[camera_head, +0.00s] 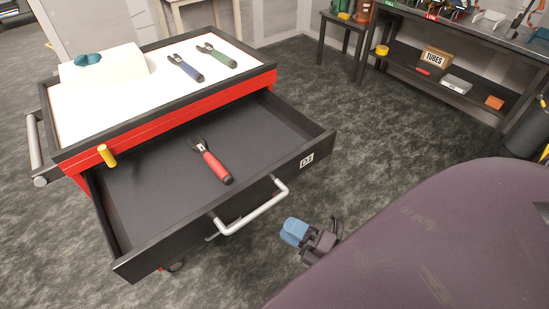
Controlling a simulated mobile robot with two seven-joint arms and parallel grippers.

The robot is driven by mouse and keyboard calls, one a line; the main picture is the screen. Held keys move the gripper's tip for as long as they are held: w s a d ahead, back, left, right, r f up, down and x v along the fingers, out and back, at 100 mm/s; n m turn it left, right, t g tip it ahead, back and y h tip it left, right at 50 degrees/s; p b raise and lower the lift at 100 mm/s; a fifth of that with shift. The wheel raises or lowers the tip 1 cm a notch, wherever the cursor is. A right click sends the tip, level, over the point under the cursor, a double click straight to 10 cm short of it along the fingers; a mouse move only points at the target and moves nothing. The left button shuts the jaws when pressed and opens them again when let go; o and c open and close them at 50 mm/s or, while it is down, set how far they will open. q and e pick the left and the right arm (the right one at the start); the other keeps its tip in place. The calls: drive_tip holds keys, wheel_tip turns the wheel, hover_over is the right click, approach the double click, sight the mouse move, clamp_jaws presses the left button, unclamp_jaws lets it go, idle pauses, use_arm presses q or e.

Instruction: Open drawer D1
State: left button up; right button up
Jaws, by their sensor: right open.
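Drawer D1 (270,195) of the red and black tool cart is pulled well out, with its black inside showing. Its front carries a "D1" label and a pale bar handle (250,209). A tool with a red grip (211,161) lies on the drawer floor. My right gripper (294,231), with blue fingertips, is open and empty. In the picture it is just right of and below the handle, apart from it. My left gripper is not in view.
Tools with blue (186,68) and green (218,56) grips lie on the cart's white top, beside a white block (104,68) bearing a teal item. A dark shelf bench (450,93) is at the back right. Grey floor between is clear.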

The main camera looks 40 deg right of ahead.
drive_tip(key=shift+v, duration=0.95)
drive_tip(key=w+d+f+m+g+h, duration=0.2)
drive_tip(key=d+f+m+h, duration=0.35)
drive_tip(key=m, duration=0.75)
drive_tip(key=s+a+m+g+h, duration=0.3)
drive_tip(key=s+a+m+g, duration=0.1)
drive_tip(key=m, duration=0.5)
drive_tip(key=shift+s+f+m+g, duration=0.25)
drive_tip(key=shift+f+m+g, duration=0.15)
drive_tip(key=shift+g, duration=0.2)
